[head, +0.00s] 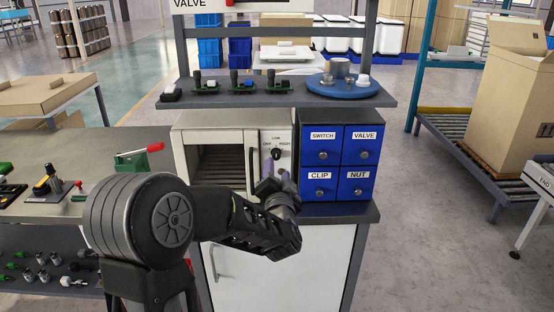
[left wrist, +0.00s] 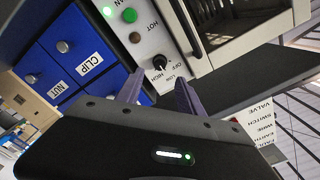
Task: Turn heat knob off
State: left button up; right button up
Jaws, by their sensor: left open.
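The black heat knob (head: 276,154) sits on the white front panel of the oven (head: 222,122), with small markings around it; I cannot tell its setting. In the left wrist view the knob (left wrist: 160,62) lies just beyond the gap between my fingertips. My left gripper (head: 275,178) is just below and in front of the knob, and it is open. Its two purple-grey fingers also show in the left wrist view (left wrist: 158,90), apart, with nothing between them. No contact with the knob is visible. My arm hides the lower part of the oven panel. My right gripper is not in view.
Blue labelled drawers (head: 340,160) stand right beside the oven. A shelf (head: 225,98) with small parts and a blue round tray (head: 342,88) hangs above. The oven's dark handle (head: 251,155) is just left of the knob. A workbench (head: 70,150) extends at left.

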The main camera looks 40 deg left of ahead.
aim_at(277, 157)
pick_arm(q)
jog(key=x, duration=0.7)
jog(key=shift+w+a+f+p, duration=0.1)
jog(key=shift+w+a+p, duration=0.1)
jog(key=shift+p, duration=0.1)
jog(key=shift+d, duration=0.1)
jog(key=shift+c, duration=0.5)
grip_shut()
